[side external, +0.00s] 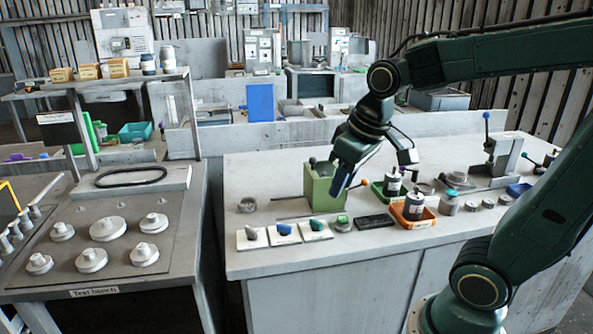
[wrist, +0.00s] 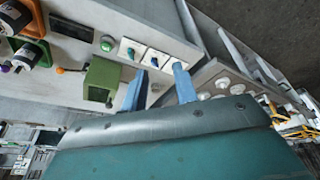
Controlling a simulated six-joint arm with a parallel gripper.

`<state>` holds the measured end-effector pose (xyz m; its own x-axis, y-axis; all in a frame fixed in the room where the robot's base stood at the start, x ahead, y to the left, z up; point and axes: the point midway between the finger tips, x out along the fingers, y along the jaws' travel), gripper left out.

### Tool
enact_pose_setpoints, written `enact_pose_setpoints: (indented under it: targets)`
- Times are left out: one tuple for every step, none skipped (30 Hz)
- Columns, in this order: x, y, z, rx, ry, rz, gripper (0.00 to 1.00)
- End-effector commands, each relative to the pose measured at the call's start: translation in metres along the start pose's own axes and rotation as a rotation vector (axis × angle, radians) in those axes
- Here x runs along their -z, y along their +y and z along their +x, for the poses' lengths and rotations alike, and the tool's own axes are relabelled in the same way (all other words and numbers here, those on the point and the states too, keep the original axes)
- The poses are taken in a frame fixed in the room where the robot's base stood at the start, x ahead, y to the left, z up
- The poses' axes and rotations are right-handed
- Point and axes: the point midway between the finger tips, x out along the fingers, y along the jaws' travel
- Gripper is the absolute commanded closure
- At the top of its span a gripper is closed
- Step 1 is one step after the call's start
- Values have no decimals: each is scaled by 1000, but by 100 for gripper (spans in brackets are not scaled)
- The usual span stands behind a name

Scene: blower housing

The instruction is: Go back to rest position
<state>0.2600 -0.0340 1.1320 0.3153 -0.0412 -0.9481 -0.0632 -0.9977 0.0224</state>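My gripper (side external: 338,188) hangs from the dark green arm over the white workbench (side external: 275,195), beside and partly in front of a green block-shaped housing (side external: 318,192). In the wrist view its two blue fingers (wrist: 159,70) stand apart with nothing held between them. The green housing also shows in the wrist view (wrist: 100,80), left of the fingers. I cannot tell from the side view exactly how far the fingertips are from the housing.
Three switches on white plates (side external: 284,233), a green button (side external: 343,224) and a black block (side external: 374,221) line the bench front. An orange tray (side external: 424,222) and green tray (side external: 377,188) hold dark cylindrical parts. The test bench (side external: 100,212) with round knobs stands left, across a gap.

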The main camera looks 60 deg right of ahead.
Motion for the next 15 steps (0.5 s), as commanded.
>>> enact_pose_setpoints:
  targets:
    - [-7,-4,-7,3,21,-7,71]
    - [-12,-6,-10,6,31,-10,71]
    - [-17,-9,-14,8,45,-14,71]
    - [-21,-11,-17,10,56,-17,71]
    - [-26,-13,-19,13,65,-21,71]
    - [-32,-15,-23,16,79,-25,71]
    - [-36,-17,-25,19,88,-27,71]
    - [-40,-18,-27,21,97,-30,71]
    - [-46,-20,-30,25,110,-33,71]
    - [-50,-22,-31,28,118,-36,71]
    - [-54,-23,-32,30,125,-38,71]
    - [-58,-24,-34,33,136,-41,71]
    - [-61,-25,-35,36,142,-43,71]
    - [-64,-26,-36,38,147,-45,71]
    - [-67,-27,-37,40,154,-46,71]
